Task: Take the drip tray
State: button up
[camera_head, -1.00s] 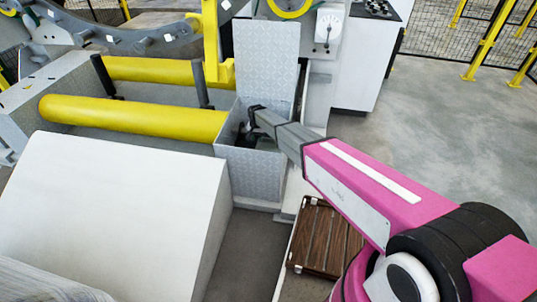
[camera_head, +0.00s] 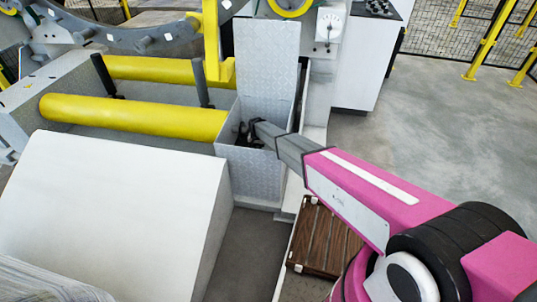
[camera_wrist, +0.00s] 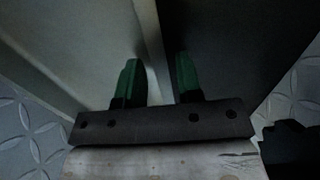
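My gripper (camera_head: 250,132) reaches down into an open grey tread-plate box (camera_head: 252,172) at the end of the yellow rollers. In the wrist view my gripper (camera_wrist: 158,72) shows two green fingertips, set apart. A thin pale upright edge (camera_wrist: 151,45) runs between them, without clear contact on either side. It could be the rim of the drip tray or a wall inside the box; I cannot tell which. The space around it is dark, and no drip tray is clearly recognisable in the head view.
The box's raised lid (camera_head: 267,65) stands behind my gripper. Yellow rollers (camera_head: 135,118) lie to the left and a white sloped housing (camera_head: 115,205) is in front of them. A brown slatted platform (camera_head: 323,240) lies below my arm. Open floor is at the right.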

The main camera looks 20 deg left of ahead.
grip_shut()
